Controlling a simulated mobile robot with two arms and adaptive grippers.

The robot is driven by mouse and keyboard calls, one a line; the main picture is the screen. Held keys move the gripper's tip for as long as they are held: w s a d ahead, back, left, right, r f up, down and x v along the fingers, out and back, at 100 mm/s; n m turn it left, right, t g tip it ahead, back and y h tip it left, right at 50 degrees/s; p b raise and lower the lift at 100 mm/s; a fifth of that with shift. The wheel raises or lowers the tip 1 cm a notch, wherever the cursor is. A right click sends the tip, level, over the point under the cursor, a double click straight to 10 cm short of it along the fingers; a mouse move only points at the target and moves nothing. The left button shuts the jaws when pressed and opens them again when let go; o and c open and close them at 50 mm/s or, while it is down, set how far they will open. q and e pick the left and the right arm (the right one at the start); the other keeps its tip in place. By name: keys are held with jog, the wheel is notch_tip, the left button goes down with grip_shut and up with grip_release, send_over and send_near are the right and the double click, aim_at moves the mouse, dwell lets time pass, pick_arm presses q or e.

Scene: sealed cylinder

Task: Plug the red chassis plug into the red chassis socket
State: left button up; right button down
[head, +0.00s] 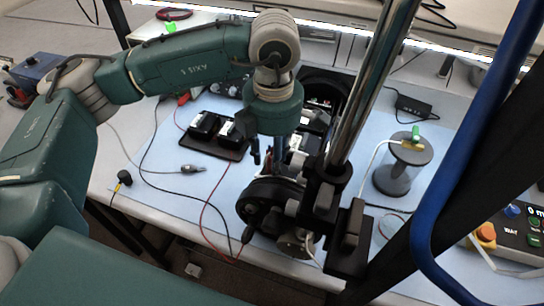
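My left gripper (264,155) hangs pointing down over the middle of the bench, beside a black machine with a handwheel. Its dark fingers are small and partly lost against the dark equipment, so I cannot tell whether they are open or hold anything. A small red piece (184,98) shows at the back, left of the black modules; I cannot tell whether it is the red chassis plug. A thin red cable (204,205) runs across the mat to the front edge. I cannot make out the red chassis socket. My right gripper is not in view.
The black handwheel machine (262,203) and a bright metal column (368,85) stand close to the gripper. Black modules (203,127) sit behind left. A grey cable end (192,169) lies on the blue mat (165,200), which is fairly clear at left.

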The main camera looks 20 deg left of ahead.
pick_arm(q)
jog(key=shift+r, duration=0.15)
notch_tip(320, 180, up, 12)
dwell(0.3)
jog(key=shift+s+d, duration=0.1)
dwell(0.3)
